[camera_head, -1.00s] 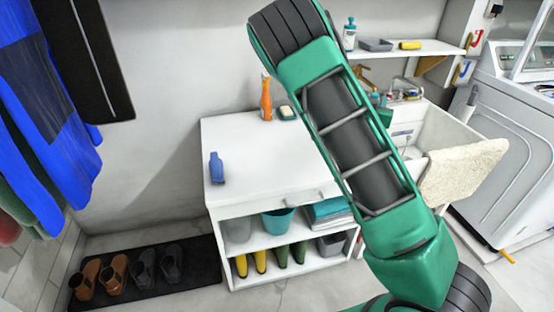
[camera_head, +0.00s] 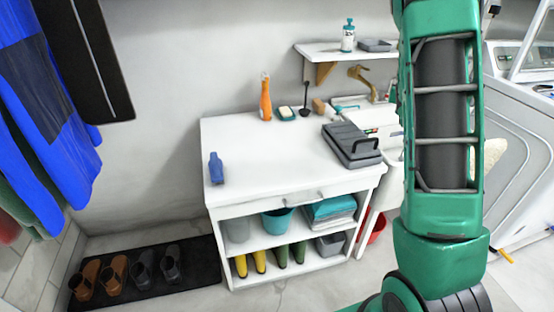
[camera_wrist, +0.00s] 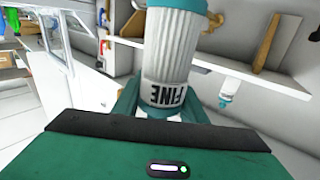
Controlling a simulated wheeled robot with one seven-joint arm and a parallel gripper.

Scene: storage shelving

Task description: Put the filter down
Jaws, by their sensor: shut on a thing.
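The fingertips are partly hidden by the filter. The gripper and filter are out of the head view, above its top edge. The white cabinet top (camera_head: 260,155) is below and left of my arm.
On the cabinet top stand a grey case (camera_head: 350,146), an orange spray bottle (camera_head: 266,100), a soap dish (camera_head: 287,113) and a blue bottle (camera_head: 216,170). A wall shelf (camera_head: 325,50) holds a pump bottle (camera_head: 348,36) and a grey tray (camera_head: 375,45).

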